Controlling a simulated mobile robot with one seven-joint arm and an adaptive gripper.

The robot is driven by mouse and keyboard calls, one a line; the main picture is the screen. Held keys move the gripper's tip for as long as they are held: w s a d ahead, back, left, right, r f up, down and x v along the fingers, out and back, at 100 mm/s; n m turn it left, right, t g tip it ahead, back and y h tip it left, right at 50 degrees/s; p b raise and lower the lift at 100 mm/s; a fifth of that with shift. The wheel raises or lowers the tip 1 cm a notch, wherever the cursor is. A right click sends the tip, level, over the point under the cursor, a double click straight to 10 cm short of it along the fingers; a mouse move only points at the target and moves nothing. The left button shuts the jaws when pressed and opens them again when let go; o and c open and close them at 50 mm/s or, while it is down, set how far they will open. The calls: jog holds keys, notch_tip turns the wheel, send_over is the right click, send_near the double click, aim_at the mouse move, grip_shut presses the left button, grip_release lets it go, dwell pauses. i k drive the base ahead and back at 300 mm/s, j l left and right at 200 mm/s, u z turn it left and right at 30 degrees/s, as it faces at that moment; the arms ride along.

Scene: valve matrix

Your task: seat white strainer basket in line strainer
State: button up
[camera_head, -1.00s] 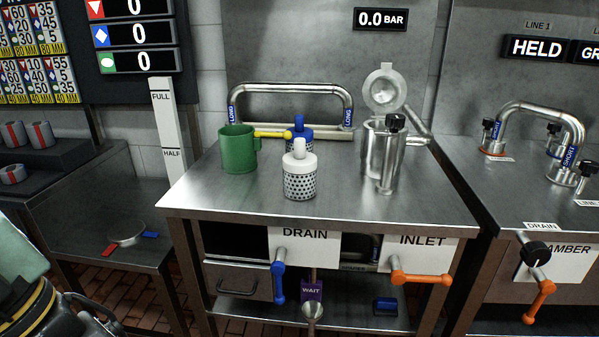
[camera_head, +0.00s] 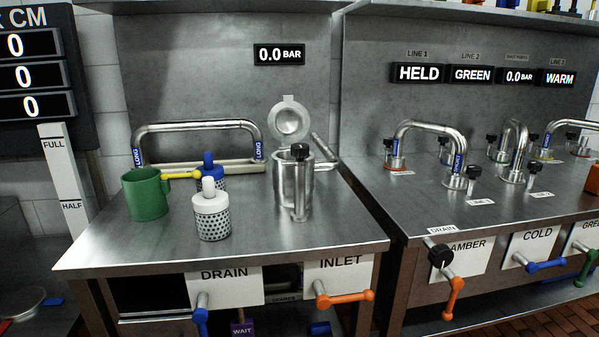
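The white strainer basket (camera_head: 212,212) stands upright on the steel table. It has a white knob and collar over a perforated metal body. The line strainer (camera_head: 294,182) is a steel pot to its right, with its round lid (camera_head: 289,119) swung up and open at the back. A black knob (camera_head: 300,151) is at its front rim. The inside of the strainer is hidden from this angle. My gripper is not in view now.
A blue-topped basket (camera_head: 209,171) stands just behind the white one, and a green mug (camera_head: 146,194) with a yellow handle is to the left. A long pipe (camera_head: 197,127) arches behind them. The table front (camera_head: 130,246) is clear. Orange (camera_head: 344,297) and blue (camera_head: 201,318) valve handles stick out below.

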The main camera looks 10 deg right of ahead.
aim_at(293, 185)
jog(key=i+l, duration=0.1)
jog(key=l, duration=0.3)
jog(key=i+l, duration=0.1)
jog(key=l, duration=0.65)
jog(key=i+l+u, duration=0.1)
jog(key=l+u, duration=0.15)
jog(key=l, duration=0.2)
jog(key=i+l+u, duration=0.1)
jog(key=l+u, duration=0.15)
jog(key=l, duration=0.25)
jog(key=u, duration=0.75)
jog(key=i, duration=1)
